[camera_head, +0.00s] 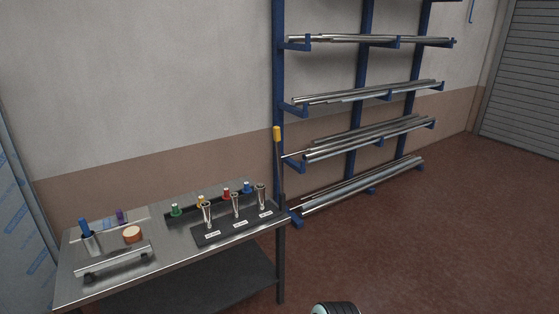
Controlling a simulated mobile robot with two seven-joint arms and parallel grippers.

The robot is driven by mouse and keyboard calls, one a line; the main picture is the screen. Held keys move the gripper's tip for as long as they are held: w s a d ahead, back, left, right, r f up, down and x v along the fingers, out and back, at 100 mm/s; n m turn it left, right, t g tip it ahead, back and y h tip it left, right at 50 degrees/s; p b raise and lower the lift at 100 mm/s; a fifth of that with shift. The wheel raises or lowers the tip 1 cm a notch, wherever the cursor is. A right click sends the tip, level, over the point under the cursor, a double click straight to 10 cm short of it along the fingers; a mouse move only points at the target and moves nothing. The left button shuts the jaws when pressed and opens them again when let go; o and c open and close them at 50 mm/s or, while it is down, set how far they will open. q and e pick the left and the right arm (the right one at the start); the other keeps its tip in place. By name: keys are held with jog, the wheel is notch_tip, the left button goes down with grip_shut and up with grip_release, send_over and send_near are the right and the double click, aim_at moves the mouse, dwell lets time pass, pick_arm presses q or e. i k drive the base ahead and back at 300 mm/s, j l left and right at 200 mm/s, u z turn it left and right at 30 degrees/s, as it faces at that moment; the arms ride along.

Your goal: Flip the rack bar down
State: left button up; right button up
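A blue storage rack (279,75) stands against the wall right of centre, with long metal bars lying on its several levels of arms. A thin upright bar with a yellow end (277,133) stands at the rack's left post, just behind the right end of the steel table. Its yellow end points up; its lower end is hard to make out near the table edge. Neither gripper shows in the head view, so I cannot see any contact with the bar.
The steel table (175,262) at the left holds a black tray (215,238) with metal funnel-like cups, several coloured-capped items, a round orange-topped piece (132,234) and a raised metal bar (112,259). The brown floor (440,240) at the right is clear.

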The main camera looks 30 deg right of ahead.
aim_at(276, 130)
jog(key=i+l, duration=0.2)
jog(key=l, duration=0.2)
jog(key=i+l+u, duration=0.1)
jog(key=l, duration=0.3)
jog(key=i+l, duration=0.25)
jog(key=l, duration=0.2)
jog(key=i+l+u, duration=0.1)
jog(key=l, duration=0.3)
jog(key=i+l+u, duration=0.1)
jog(key=l, duration=0.35)
jog(key=i+l, duration=0.25)
jog(key=l, duration=0.2)
jog(key=i+l+u, duration=0.1)
jog(key=l, duration=0.35)
jog(key=i+l, duration=0.15)
jog(key=l, duration=0.3)
